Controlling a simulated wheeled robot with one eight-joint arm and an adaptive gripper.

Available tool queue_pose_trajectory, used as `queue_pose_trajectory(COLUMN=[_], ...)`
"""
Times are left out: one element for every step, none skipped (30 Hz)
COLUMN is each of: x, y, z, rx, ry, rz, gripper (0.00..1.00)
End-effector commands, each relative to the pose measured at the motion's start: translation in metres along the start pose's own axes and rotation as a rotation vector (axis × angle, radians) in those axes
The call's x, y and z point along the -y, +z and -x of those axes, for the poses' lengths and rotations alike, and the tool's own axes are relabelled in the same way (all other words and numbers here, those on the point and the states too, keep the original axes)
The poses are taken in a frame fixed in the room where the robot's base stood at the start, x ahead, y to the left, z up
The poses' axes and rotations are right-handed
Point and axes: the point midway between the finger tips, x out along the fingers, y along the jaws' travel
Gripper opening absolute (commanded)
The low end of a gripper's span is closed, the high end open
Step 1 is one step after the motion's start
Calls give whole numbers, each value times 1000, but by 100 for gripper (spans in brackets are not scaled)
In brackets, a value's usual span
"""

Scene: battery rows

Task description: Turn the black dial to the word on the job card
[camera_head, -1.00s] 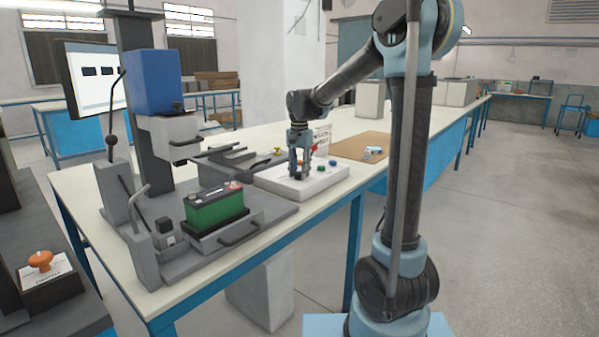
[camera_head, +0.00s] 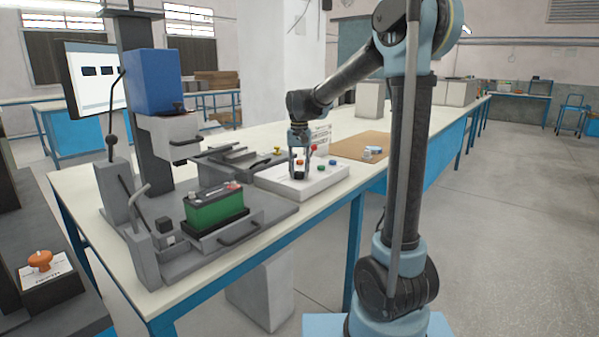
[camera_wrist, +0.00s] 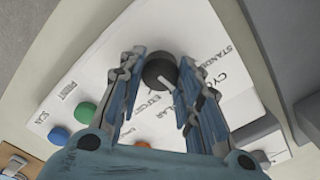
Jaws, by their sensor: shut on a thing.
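The black dial (camera_wrist: 160,70) sits on a white panel (camera_wrist: 105,50) in the wrist view, with a pale pointer line on its lower side. My gripper (camera_wrist: 160,72) is shut on the dial, one finger on each side. Printed words surround it: STANDARD at the upper right, a partly covered word starting CYC, and smaller words near the dial, one seeming to be SOLAR. In the head view my gripper (camera_head: 299,172) points down at the panel (camera_head: 328,180), largely covering the dial. A white card (camera_head: 320,133) with print stands behind the panel; its text is too small to read.
A green battery (camera_head: 216,207) stands in a grey fixture left of the panel. A brown board (camera_head: 360,145) with small items lies to the right.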

Motion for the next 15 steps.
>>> queue_pose_trajectory(x=[0,0,0,0,0,-1,-1,-1,-1,-1,-1,-1,-1,-1,-1], y=[0,0,0,0,0,0,0,0,0,0,0,0,0,0,0], z=[0,0,0,0,0,0,0,0,0,0,0,0,0,0,0], rx=[0,0,0,0,0,0,0,0,1,1,1,1,1,1,1], ry=[1,1,1,1,1,1,1,1,1,1,1,1,1,1,2], rz=[44,72,111,139,168,206,234,263,301,329,358,395,424,452,489], gripper=[8,8,8,8,8,8,8,8,8,8,8,8,8,8,8])
